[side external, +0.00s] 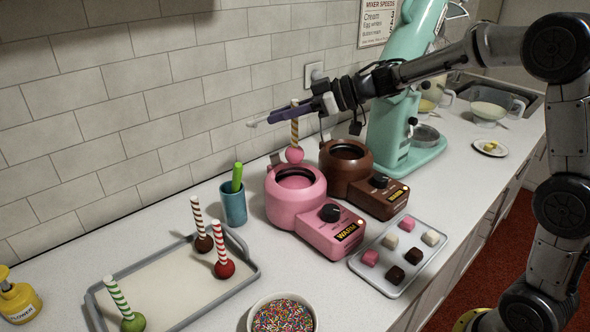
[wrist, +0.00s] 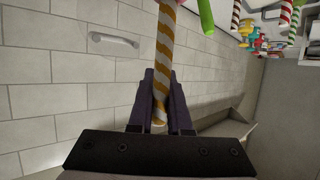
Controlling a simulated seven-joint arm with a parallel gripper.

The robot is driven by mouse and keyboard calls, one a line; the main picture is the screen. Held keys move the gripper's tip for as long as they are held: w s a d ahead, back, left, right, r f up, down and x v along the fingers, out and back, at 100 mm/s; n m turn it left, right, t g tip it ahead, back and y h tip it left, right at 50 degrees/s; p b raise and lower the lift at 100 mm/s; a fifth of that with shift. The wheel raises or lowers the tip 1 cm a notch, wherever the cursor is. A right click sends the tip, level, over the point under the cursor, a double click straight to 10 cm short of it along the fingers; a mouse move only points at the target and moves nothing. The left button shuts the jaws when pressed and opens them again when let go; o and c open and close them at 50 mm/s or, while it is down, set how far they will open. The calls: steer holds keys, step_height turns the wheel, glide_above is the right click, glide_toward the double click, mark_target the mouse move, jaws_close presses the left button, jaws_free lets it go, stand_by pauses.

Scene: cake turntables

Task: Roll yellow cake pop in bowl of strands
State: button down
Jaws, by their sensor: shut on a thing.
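My gripper (side external: 290,110) is shut on a yellow-and-white striped stick (side external: 295,130). A pink-coated cake pop (side external: 295,155) hangs ball-down on this stick, just over the opening of the pink melting pot (side external: 283,208). No yellow shows on the ball itself. In the wrist view the striped stick (wrist: 166,50) runs up from between my two dark fingers (wrist: 161,98). The bowl of multicoloured strands (side external: 283,314) stands at the front edge of the side view, well below and in front of the gripper, apart from it.
A grey tray (side external: 172,291) holds brown, red and green pops with striped sticks. A blue cup (side external: 233,204) stands behind it. A brown pot (side external: 345,165) stands right of the pink one. A tray of small cubes (side external: 359,262) lies in front. A teal mixer (side external: 400,120) is behind.

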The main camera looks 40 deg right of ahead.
steer(key=s+a+f+n+g+y, duration=0.2)
steer(key=s+a+n+g, duration=0.45)
steer(key=s+a, duration=0.6)
steer(key=s+a+f+n+g+y, duration=0.25)
steer(key=s+a+n+g, duration=0.4)
steer(key=s+a, duration=0.6)
step_height(320, 180, down, 7)
steer(key=shift+s+d+g, duration=0.2)
steer(key=shift+d+g, duration=0.1)
steer(key=shift+d, duration=0.1)
steer(key=shift+f, duration=0.25)
steer(key=shift+f, duration=0.35)
steer(key=shift+w, duration=0.1)
